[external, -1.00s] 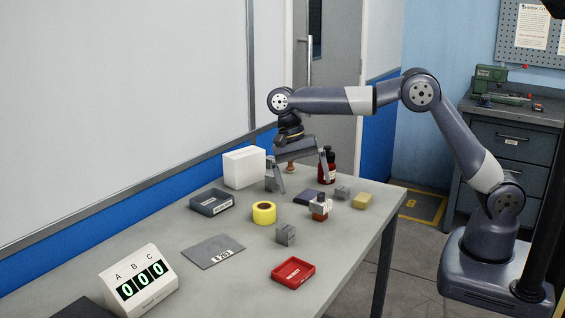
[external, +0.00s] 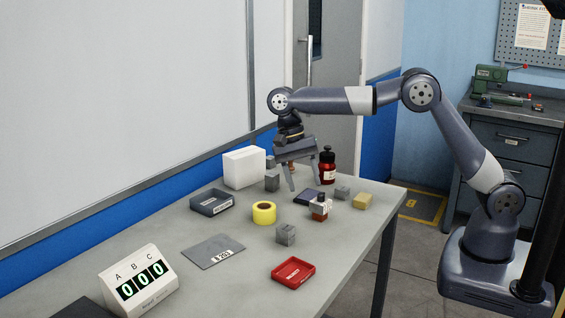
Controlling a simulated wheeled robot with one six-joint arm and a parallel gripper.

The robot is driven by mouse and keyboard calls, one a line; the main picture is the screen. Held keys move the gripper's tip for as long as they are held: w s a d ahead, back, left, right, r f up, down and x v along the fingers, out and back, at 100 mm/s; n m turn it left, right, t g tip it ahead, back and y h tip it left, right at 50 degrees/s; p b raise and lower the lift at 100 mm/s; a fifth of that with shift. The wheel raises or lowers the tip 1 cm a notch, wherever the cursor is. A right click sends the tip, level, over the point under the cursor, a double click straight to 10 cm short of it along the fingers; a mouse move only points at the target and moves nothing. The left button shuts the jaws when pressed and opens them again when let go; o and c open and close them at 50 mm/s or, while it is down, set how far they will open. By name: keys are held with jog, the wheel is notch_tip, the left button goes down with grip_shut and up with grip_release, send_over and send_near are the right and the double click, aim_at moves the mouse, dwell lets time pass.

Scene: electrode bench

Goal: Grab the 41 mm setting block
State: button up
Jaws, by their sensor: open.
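Several small grey blocks stand on the bench. One is at the front (external: 285,235), one at the right (external: 342,192), one left of my gripper (external: 272,183), and part of another shows behind that (external: 270,162). I cannot read any size marks, so I cannot tell which is the 41 mm setting block. My gripper (external: 305,186) points down over the back of the bench, open, with nothing seen between its fingers. It is just right of the left grey block and left of the dark red bottle.
A white box (external: 244,168), grey tray (external: 212,207), tape roll (external: 264,213) and red tray (external: 293,281) stand around.

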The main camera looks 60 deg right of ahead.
notch_tip(320, 180, up, 5)
jog(key=s+a+m+t+h+b, duration=0.1)
jog(key=s+a+m+t+b, duration=0.1)
jog(key=s+a+m+t, duration=0.65)
jog(key=s+a+m+t+b, duration=0.1)
jog(key=s+a+m+t, duration=0.3)
jog(key=a+m+t, duration=0.85)
jog(key=m+g, duration=0.3)
jog(key=g, duration=0.1)
send_near(280, 230)
jog(key=shift+w+d+f, duration=0.1)
jog(key=shift+w+d, duration=0.15)
jog(key=shift+d, duration=0.05)
jog(key=shift+w+f, duration=0.1)
jog(key=shift+f, duration=0.2)
jog(key=x, duration=0.5)
jog(key=shift+w+d, duration=0.1)
jog(key=shift+w, duration=0.1)
jog(key=shift+m, duration=0.3)
jog(key=x, duration=0.2)
jog(key=d+x, duration=0.1)
jog(key=x, duration=0.1)
jog(key=shift+w+f, duration=0.15)
jog(key=shift+f, duration=0.2)
jog(key=shift+w+a+f, duration=0.1)
jog(key=shift+w+f, duration=0.05)
jog(key=shift+w, duration=0.15)
